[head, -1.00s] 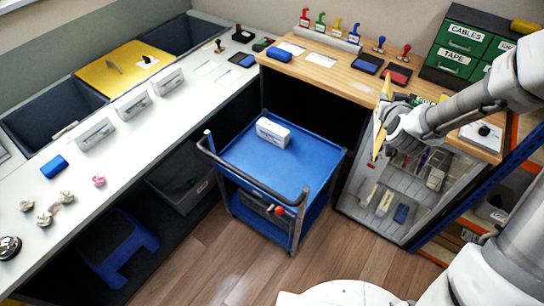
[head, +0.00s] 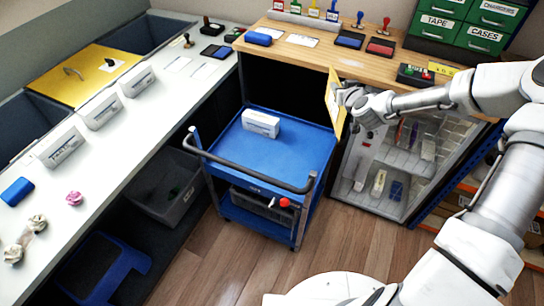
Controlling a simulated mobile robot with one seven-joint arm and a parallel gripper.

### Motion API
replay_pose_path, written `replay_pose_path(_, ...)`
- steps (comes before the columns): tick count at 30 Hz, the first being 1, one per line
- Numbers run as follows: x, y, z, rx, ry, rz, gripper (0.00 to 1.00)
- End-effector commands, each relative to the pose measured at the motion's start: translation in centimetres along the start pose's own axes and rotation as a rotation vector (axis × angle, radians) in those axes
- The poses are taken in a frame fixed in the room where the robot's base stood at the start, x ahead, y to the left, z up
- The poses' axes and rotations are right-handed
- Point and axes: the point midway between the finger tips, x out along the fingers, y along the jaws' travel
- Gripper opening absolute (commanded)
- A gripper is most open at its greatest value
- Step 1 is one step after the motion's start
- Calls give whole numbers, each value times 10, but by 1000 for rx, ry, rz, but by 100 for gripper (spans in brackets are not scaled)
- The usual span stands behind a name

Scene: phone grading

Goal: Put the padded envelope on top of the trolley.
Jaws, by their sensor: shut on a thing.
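The padded envelope (head: 334,101) is a flat yellow packet held upright, nearly edge-on, in the head view. My gripper (head: 345,96) is shut on it; the fingertips are small and partly hidden against the envelope. The envelope hangs in the air near the trolley's right back corner, in front of the wooden counter's edge. The trolley (head: 248,150) is blue with dark rails and a handle at its front. A white box (head: 261,123) stands on its top towards the back. The rest of the top is bare.
The wooden counter (head: 300,54) holds stamps and ink pads behind the trolley. A glass-fronted cabinet (head: 383,176) stands to its right, below my arm. A white bench (head: 122,124) with label holders runs along the left. The floor in front is clear.

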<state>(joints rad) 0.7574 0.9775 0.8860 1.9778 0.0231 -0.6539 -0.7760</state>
Motion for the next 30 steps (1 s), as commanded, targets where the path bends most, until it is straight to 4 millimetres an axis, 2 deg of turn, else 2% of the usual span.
replay_pose_path(1,13,1,15,6,2,-19,0)
replay_pose_path(15,90,-22,64,-108,3,-288,0)
replay_pose_path(21,119,-38,77,-197,3,-445,0)
replay_pose_path(30,146,-59,90,-292,2,-668,0)
